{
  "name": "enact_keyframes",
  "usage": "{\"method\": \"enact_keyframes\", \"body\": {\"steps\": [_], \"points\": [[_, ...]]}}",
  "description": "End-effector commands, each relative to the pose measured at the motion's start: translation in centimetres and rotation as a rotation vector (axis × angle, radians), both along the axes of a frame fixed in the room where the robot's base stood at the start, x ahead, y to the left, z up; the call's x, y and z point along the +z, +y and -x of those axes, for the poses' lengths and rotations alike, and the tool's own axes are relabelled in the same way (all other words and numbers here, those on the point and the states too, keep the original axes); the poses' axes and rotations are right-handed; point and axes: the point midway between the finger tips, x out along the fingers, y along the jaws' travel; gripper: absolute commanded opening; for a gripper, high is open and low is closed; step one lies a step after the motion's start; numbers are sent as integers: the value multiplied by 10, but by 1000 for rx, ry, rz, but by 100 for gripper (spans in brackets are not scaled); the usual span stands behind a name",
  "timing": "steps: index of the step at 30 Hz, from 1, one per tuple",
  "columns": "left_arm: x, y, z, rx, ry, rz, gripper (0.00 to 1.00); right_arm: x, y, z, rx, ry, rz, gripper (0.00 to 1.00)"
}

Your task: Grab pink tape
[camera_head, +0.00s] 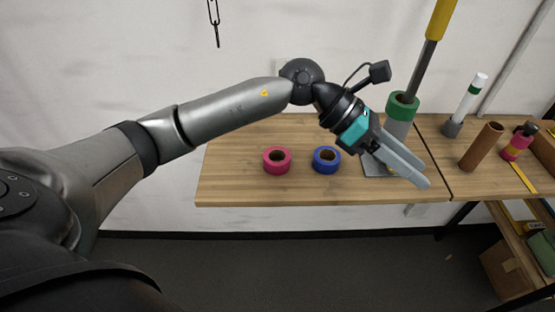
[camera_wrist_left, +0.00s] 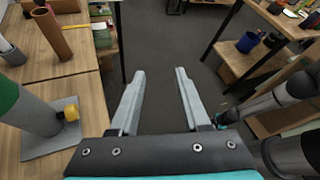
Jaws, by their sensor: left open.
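The pink tape (camera_head: 277,160) is a roll lying flat on the wooden table, left of a blue tape roll (camera_head: 326,160). My left gripper (camera_head: 418,174) is to the right of both rolls, near the table's front edge, pointing right and downward. Its fingers are apart and empty; they also show spread in the left wrist view (camera_wrist_left: 156,80), with the floor between them. The pink tape does not show in the left wrist view. My right gripper does not show in the head view.
Behind my left gripper stands a post on a grey base plate with a green roll (camera_head: 403,106) around it. A brown tube (camera_head: 482,146) and a pink bottle (camera_head: 516,146) stand on the adjoining table. The wooden table (camera_head: 235,185) is bare left of the pink tape.

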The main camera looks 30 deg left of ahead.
Motion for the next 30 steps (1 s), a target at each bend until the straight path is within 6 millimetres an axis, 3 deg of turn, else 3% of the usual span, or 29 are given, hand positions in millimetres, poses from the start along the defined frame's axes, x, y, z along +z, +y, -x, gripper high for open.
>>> {"method": "enact_keyframes", "body": {"steps": [3, 6, 9, 13, 16, 20, 30], "points": [[-30, 62, -16, -70, -75, -343, 46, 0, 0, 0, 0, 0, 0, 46], [-43, 122, -26, -104, -89, -606, 46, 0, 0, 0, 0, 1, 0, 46], [-43, 180, -32, -118, -68, -823, 46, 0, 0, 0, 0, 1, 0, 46], [-35, 234, -32, -119, -23, -1012, 46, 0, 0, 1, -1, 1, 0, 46], [-30, 257, -30, -117, 4, -1089, 46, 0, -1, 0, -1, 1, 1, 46], [-37, 267, -29, -119, 21, -1124, 46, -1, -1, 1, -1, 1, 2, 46], [-106, 266, -28, -120, 21, -1121, 46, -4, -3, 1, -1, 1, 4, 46]]}}
